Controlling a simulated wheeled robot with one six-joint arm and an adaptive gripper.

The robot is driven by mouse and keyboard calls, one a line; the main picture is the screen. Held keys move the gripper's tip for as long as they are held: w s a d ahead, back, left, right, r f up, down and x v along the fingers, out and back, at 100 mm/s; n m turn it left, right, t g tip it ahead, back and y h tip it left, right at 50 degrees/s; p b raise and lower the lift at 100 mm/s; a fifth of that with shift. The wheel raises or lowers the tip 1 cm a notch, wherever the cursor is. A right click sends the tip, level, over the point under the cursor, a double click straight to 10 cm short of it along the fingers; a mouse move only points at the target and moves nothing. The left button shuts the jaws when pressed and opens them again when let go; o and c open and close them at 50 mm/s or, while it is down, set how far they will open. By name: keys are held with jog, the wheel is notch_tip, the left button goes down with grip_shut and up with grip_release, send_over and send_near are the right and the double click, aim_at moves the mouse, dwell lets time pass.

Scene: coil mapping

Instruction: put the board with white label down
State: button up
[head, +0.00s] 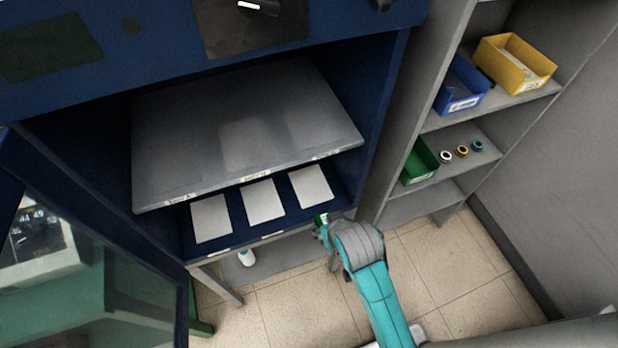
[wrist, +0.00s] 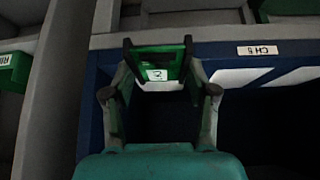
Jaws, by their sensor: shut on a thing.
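My gripper (wrist: 157,48) is shut on a green board (wrist: 172,57) with a white label (wrist: 157,75) that carries a dark mark like a 2. In the head view the board (head: 321,219) shows as a small green and white piece at the end of my teal arm. My gripper (head: 322,230) is at the front right corner of the blue cabinet's lower shelf (head: 234,221). Three white rectangles (head: 263,201) lie in a row on that shelf. The fingers hide part of the board, and I cannot tell if it touches the shelf.
A grey shelf (head: 180,135) hangs close above the white rectangles. A glass door (head: 120,260) stands open at left. A grey rack (head: 425,125) at right holds blue (head: 462,85), yellow (head: 514,62) and green (head: 419,161) bins.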

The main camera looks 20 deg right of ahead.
send_near(309, 182)
jog(key=f, duration=0.3)
jog(key=shift+w+f, duration=0.2)
jog(key=w, duration=0.3)
jog(key=shift+d+f, duration=0.15)
jog(key=shift+f, duration=0.65)
jog(key=shift+f, duration=0.15)
jog(key=o, duration=1.1)
jog(key=shift+o, duration=0.2)
jog(key=v, duration=1.2)
jog(key=shift+s, duration=0.1)
